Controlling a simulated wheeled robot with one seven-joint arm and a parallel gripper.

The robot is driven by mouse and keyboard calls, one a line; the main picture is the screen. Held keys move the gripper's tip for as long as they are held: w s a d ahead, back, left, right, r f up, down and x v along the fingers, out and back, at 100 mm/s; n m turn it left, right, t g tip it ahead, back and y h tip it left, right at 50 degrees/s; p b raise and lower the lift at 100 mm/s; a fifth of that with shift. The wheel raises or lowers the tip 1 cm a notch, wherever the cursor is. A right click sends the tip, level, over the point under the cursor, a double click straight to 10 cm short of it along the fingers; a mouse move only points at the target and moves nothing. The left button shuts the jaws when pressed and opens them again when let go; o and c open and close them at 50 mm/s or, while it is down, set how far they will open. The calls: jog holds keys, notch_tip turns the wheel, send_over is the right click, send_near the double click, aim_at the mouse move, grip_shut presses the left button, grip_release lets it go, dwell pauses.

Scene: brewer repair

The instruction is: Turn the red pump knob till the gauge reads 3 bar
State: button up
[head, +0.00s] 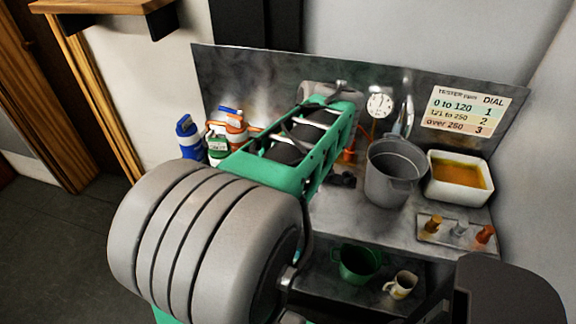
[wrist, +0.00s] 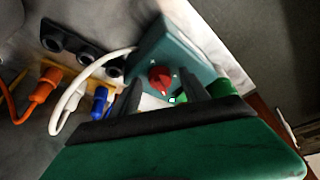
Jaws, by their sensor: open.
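The red knob (wrist: 160,79) sits on the face of a teal box (wrist: 180,52) in the wrist view. My gripper (wrist: 162,84) is open, its two dark fingers on either side of the knob in the picture; I cannot tell whether they touch it. In the head view the knob and fingertips are hidden behind my arm. A round white dial (head: 380,105), likely the gauge, is on the back panel; its reading is too small to tell.
A grey bucket (head: 392,172), a white tub of orange liquid (head: 436,187) and a small tray with coloured pegs (head: 428,235) stand on the bench right of my arm. Bottles (head: 188,137) stand left. Orange (wrist: 42,92) and white cables (wrist: 68,99) run beside the box.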

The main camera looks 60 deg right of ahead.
jog(key=p+v, duration=0.1)
jog(key=v, duration=0.6)
jog(key=shift+s+a+r, duration=0.15)
jog(key=shift+s+r, duration=0.05)
jog(key=shift+r, duration=0.15)
jog(key=w+a+f+n+y, duration=0.2)
jog(key=w+a+f+n, duration=0.15)
jog(key=w+a, duration=1.35)
jog(key=w+a+f+n, duration=0.1)
jog(key=a+f, duration=0.1)
jog(key=a, duration=0.7)
jog(key=a+f+n+p, duration=0.1)
jog(key=a+f, duration=0.2)
jog(key=a, duration=0.7)
jog(key=shift+w+a+g, duration=0.25)
jog(key=shift+w+g, duration=0.05)
jog(key=shift+w, duration=0.1)
